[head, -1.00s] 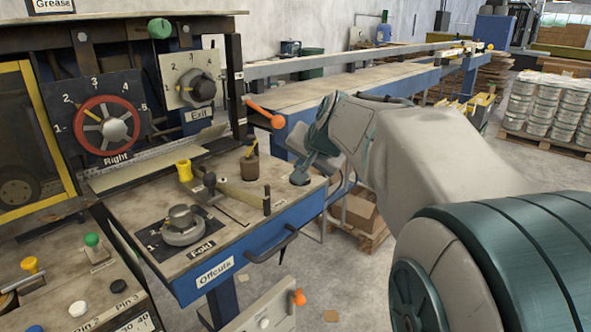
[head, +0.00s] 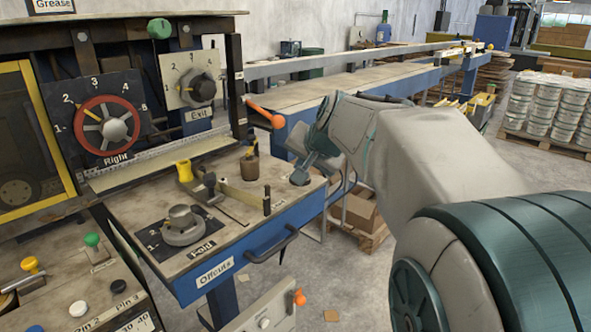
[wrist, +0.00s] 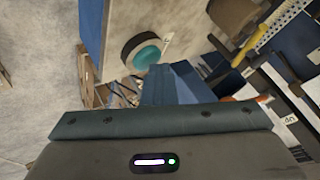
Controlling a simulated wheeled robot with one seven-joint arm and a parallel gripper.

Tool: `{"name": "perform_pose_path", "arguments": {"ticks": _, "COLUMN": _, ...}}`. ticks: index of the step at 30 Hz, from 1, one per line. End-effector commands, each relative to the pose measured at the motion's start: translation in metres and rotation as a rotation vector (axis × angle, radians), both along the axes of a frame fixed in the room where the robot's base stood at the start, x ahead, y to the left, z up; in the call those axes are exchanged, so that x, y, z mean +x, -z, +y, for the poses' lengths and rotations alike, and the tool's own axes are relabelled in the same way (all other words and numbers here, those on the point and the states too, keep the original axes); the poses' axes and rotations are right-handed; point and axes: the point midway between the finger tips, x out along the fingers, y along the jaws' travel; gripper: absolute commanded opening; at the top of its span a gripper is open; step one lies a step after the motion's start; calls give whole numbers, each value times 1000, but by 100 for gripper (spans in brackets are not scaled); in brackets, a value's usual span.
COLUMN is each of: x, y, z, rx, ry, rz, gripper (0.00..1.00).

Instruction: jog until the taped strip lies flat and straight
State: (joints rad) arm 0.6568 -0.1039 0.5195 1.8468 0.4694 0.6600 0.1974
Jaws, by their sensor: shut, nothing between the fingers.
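A tan strip (head: 243,196) stands on edge on the bench between a small clamp-like tool and a dark post. I cannot tell whether this is the taped strip. A pale ledge with a ruler edge (head: 130,176) lies below the dials.
The Right dial (head: 115,130) and Exit dial (head: 203,90) are on the back panel. The Fold dial (head: 181,225) sits on the bench. A yellow handle (head: 185,171) and brown pot (head: 249,166) stand near the strip. An orange-tipped lever (head: 277,121) juts out behind.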

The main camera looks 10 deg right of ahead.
Motion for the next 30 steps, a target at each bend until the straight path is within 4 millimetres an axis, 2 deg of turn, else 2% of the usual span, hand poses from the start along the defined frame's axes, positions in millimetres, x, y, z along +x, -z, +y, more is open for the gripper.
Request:
{"name": "perform_pose_path", "arguments": {"ticks": 12, "x": 0, "y": -19, "z": 0, "rx": 0, "ry": -1, "rz": 1, "gripper": 0}}
{"name": "perform_pose_path", "arguments": {"ticks": 23, "x": 0, "y": -20, "z": 0, "rx": 0, "ry": 0, "rz": 0, "gripper": 0}}
{"name": "perform_pose_path", "arguments": {"ticks": 30, "x": 0, "y": -41, "z": 0, "rx": 0, "ry": 0, "rz": -1, "gripper": 0}}
